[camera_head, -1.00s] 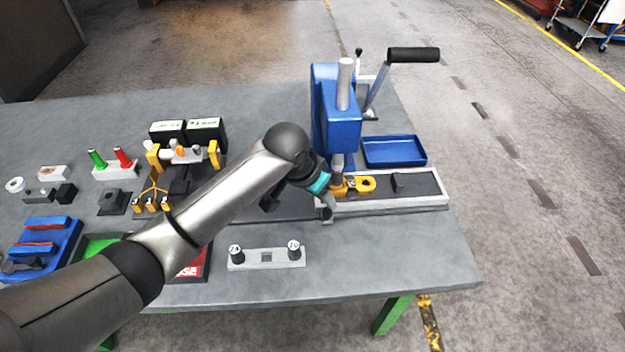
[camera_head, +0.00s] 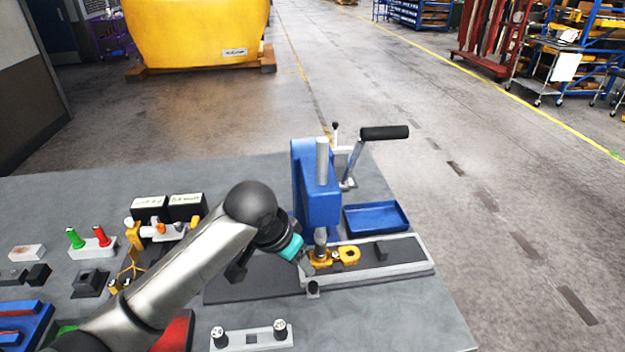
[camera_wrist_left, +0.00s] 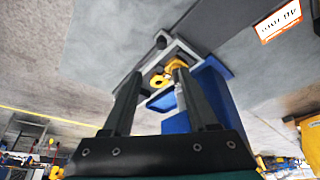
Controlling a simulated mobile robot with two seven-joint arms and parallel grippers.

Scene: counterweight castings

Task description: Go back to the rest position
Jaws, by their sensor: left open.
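My left gripper (camera_head: 306,268) is beside the front left of the blue arbor press (camera_head: 317,195), close to a yellow part (camera_head: 346,254) on the press base. In the left wrist view, the two dark fingers of the left gripper (camera_wrist_left: 160,74) stand apart with nothing held between them. The yellow part (camera_wrist_left: 158,80) and the blue press (camera_wrist_left: 212,88) show beyond the fingers. In the head view the fingertips are small, and I cannot tell their exact distance from the base. My right gripper is in neither view.
A blue tray (camera_head: 376,217) lies behind the press base. A grey holder (camera_head: 251,338) with two dark pegs is at the front. Red and green pegs (camera_head: 92,241), black boxes (camera_head: 168,208) and a blue fixture (camera_head: 24,325) are on the left. The table's right front is clear.

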